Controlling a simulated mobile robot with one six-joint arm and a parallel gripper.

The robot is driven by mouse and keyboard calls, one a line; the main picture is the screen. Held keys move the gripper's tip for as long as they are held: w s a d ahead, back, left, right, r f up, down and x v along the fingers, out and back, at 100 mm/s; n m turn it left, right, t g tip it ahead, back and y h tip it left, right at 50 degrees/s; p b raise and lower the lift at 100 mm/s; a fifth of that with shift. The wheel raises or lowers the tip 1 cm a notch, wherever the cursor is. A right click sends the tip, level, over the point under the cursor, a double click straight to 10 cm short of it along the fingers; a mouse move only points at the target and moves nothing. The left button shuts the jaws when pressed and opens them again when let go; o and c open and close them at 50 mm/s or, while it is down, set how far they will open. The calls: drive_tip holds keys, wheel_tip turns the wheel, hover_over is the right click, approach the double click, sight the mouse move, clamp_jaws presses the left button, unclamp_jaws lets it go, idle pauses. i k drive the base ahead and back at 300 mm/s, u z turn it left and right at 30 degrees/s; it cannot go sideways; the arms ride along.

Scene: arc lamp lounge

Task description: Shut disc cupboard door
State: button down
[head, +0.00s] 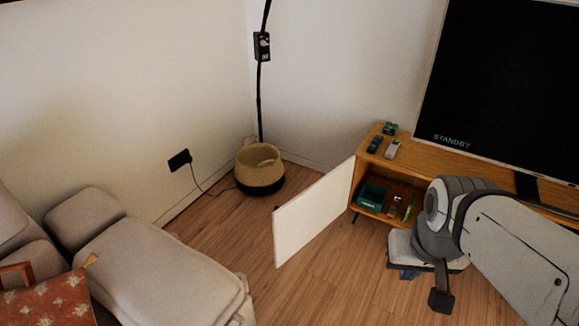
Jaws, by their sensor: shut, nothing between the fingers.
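The disc cupboard (368,182) is the open compartment at the left end of the low wooden TV unit. Its white door (314,214) stands wide open, swung out to the left and toward me over the floor. The door's hinge side meets the left front edge of the unit. My gripper (441,300) points down at the lower right, shut and empty. It is apart from the door, to the right of its free edge and in front of the unit. My arm hides part of the unit's front.
Inside the compartment are a green box (372,197) and several upright cases (394,207). Small items (392,149) lie on top, beside the TV (510,80). A basket (259,170) stands in the corner. A sofa (160,265) fills the lower left. Floor left of the door is clear.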

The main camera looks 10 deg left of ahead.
sight(297, 222)
drive_tip(key=z, duration=0.05)
drive_tip(key=i, duration=1)
drive_tip(key=u, duration=0.05)
